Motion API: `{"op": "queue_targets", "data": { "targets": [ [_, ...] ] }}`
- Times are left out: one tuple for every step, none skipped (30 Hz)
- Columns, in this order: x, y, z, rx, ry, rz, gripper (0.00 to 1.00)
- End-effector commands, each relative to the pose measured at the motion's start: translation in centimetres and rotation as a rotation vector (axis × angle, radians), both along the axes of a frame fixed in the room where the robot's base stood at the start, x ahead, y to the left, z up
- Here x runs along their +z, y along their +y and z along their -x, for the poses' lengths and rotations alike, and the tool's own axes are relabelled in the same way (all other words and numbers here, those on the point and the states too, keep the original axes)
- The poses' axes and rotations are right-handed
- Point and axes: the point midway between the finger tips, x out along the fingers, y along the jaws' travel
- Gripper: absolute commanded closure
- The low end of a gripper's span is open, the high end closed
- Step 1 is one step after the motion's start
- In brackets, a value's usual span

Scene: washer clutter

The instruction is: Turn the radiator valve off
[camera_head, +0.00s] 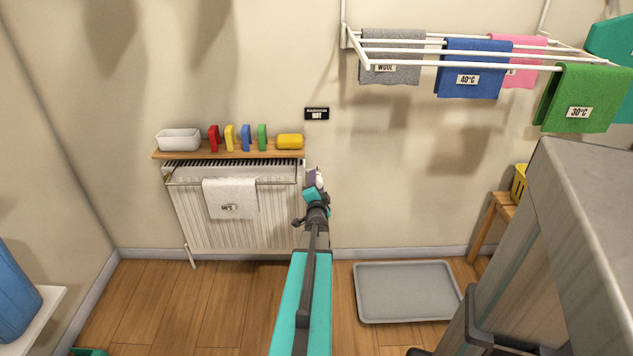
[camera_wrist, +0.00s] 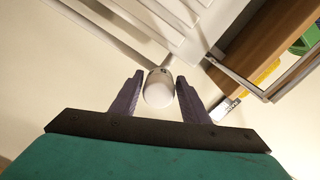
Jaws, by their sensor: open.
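The radiator valve (camera_wrist: 159,88) shows in the wrist view as a white, rounded knob at the end of a pipe. It sits between the two dark fingers of my gripper (camera_wrist: 158,92), with a small gap visible on each side. The fingers are open. In the head view my gripper (camera_head: 313,180) is at the upper right end of the white radiator (camera_head: 190,223), and my arm hides most of the valve there. A white towel (camera_head: 230,199) with a tag hangs on the radiator's front rail.
A wooden shelf (camera_head: 229,154) above the radiator holds a white tub (camera_head: 179,139), several coloured blocks and a yellow roll (camera_head: 290,142). A black sign (camera_head: 317,114) reads "HOT". A drying rack (camera_head: 450,50) holds cloths. A grey tray (camera_head: 407,291) lies on the floor.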

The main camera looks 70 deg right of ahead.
Motion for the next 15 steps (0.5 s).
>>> {"op": "queue_targets", "data": {
  "targets": [
    [0.1, 0.6, 0.2, 0.000, 0.000, -0.001, 0.58],
    [0.1, 0.8, 0.3, 0.000, 0.000, -0.001, 0.58],
    [0.1, 1.1, 0.4, 0.000, 0.000, -0.001, 0.58],
    [0.1, 1.4, 0.5, 0.000, 0.000, -0.001, 0.58],
    [0.1, 1.7, 0.6, 0.000, 0.000, -0.001, 0.58],
    [0.1, 2.0, 0.8, 0.000, 0.000, -0.001, 0.58],
    [0.1, 2.3, 0.9, 0.000, 0.000, -0.001, 0.58],
    [0.2, 2.6, 1.0, 0.000, 0.000, -0.001, 0.58],
    [0.2, 3.0, 1.1, 0.000, 0.000, 0.000, 0.58],
    [0.2, 3.2, 1.2, 0.000, 0.000, 0.000, 0.58],
    [0.2, 3.5, 1.3, 0.000, 0.000, 0.000, 0.58],
    [0.2, 3.9, 1.5, 0.000, 0.000, 0.000, 0.58],
    [0.3, 4.2, 1.6, 0.000, 0.000, 0.000, 0.58],
    [0.3, 4.4, 1.7, 0.000, 0.000, 0.000, 0.58],
    [0.2, 4.8, 1.8, 0.000, 0.000, 0.000, 0.58]
  ]
}}
